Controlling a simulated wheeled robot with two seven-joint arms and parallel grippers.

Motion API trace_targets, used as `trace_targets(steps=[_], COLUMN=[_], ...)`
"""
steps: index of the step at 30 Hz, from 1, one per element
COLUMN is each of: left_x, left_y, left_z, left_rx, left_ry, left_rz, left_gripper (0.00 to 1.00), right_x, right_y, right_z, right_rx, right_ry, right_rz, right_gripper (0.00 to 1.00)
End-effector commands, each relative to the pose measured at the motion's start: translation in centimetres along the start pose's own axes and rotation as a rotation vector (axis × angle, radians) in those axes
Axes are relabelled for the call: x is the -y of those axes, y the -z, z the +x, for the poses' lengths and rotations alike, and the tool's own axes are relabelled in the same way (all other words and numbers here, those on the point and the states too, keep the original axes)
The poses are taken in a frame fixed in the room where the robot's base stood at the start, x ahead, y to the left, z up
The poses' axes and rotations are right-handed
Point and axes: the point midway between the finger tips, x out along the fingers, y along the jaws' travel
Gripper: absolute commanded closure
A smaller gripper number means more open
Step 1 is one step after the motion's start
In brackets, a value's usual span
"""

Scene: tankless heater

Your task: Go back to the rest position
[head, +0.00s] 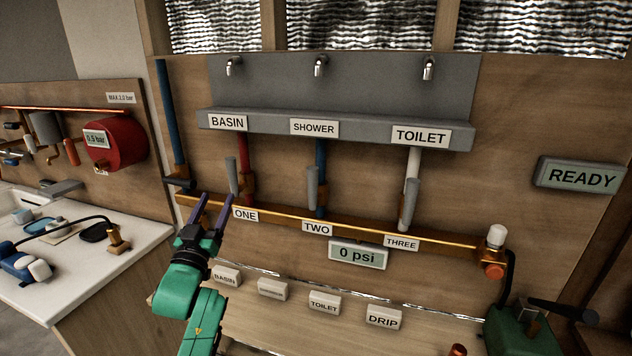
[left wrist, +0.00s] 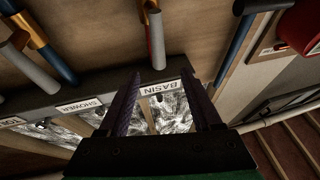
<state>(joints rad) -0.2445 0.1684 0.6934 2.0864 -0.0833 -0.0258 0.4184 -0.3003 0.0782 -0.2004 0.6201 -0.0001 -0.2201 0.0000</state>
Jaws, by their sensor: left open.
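My left gripper (head: 212,212) is raised in front of the wooden panel, near the ONE label (head: 245,214) and the first valve handle (head: 232,175). Its two purple fingers are spread apart with nothing between them. In the left wrist view my left gripper (left wrist: 165,95) also shows open and empty, with the BASIN label (left wrist: 168,86) seen beyond its fingers. The green left arm comes up from the bottom of the head view. My right gripper is not in view.
A copper manifold pipe (head: 350,228) runs across the panel, with grey handles TWO (head: 312,188) and THREE (head: 407,212). A gauge reads 0 psi (head: 358,256), a sign reads READY (head: 580,176). Loose label blocks (head: 325,303) lie below. A white counter (head: 70,270) stands left.

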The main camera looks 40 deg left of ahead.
Motion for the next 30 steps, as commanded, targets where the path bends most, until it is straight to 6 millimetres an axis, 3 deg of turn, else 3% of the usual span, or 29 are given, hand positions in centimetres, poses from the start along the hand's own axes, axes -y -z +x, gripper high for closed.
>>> trace_targets(steps=[7,11,14,15,18,24,30], left_x=[-0.6,-4.8,-10.1,-12.0,-15.7,-19.8,-21.8], left_y=[-0.8,-6.2,-12.3,-14.4,-17.9,-20.6,-20.2], left_z=[-0.1,-1.4,-5.4,-7.7,-13.4,-23.4,-32.1], left_rx=[0.033,0.265,0.563,0.681,0.924,1.266,1.522], left_ry=[-0.006,-0.052,-0.134,-0.175,-0.275,-0.461,-0.646], left_rz=[0.001,0.021,0.069,0.093,0.155,0.265,0.366], left_gripper=[0.34,0.34,0.34,0.34,0.34,0.34,0.34], right_x=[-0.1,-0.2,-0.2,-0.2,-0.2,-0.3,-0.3], right_y=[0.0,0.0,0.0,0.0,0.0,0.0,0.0], right_z=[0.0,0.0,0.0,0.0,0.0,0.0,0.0], right_rx=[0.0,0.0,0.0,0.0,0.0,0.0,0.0], right_ry=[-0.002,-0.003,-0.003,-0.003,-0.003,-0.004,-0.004], right_rz=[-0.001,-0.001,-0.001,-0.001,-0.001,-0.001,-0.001], right_gripper=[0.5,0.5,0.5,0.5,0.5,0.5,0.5])
